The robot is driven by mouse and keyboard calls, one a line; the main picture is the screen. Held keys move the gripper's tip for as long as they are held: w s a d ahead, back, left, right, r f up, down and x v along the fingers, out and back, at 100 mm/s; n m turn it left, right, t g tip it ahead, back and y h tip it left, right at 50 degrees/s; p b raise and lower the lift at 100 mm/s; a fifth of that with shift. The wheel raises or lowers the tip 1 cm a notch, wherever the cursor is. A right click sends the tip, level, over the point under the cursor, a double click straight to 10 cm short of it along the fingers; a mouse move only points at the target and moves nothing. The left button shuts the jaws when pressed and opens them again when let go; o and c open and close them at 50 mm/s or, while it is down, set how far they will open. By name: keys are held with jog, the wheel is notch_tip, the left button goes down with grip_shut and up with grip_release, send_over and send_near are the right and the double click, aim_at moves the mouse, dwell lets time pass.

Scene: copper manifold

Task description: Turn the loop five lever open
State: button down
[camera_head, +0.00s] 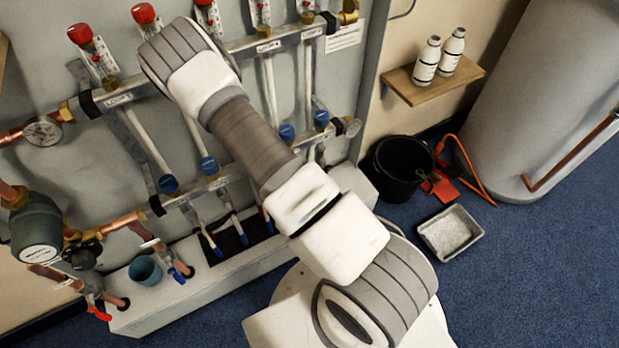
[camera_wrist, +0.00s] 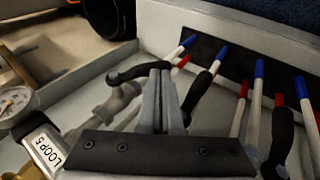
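In the wrist view, a white label reading LOOP 5 (camera_wrist: 52,150) is at the lower left. A curved black lever (camera_wrist: 132,74) lies just past the tips of my gripper (camera_wrist: 161,72), crossing left behind them. The two grey fingers look together at their tips. I cannot tell whether they touch the lever. A second black lever (camera_wrist: 198,92) is close to the right of the fingers, and a third (camera_wrist: 281,140) is farther right. In the head view, my arm reaches to the upper manifold bar (camera_head: 118,99), and my wrist hides the gripper and the levers there.
Pipes with red and blue ends (camera_wrist: 258,90) stand right of my fingers. A gauge (camera_wrist: 14,103) is at the left. In the head view, blue-capped valves (camera_head: 321,119) line the lower bar. A black bucket (camera_head: 399,180) and grey tray (camera_head: 450,232) stand on the floor.

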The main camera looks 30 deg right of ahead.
jog(key=shift+d+f+b, duration=0.35)
jog(key=shift+d+f, duration=0.05)
jog(key=shift+f, duration=0.25)
jog(key=shift+d+f+b, duration=0.3)
jog(key=shift+d+f, duration=0.05)
jog(key=shift+f, duration=0.35)
jog(key=shift+d+f+b, duration=0.35)
jog(key=shift+d+f, duration=0.05)
jog(key=shift+f, duration=0.25)
jog(key=shift+d, duration=0.15)
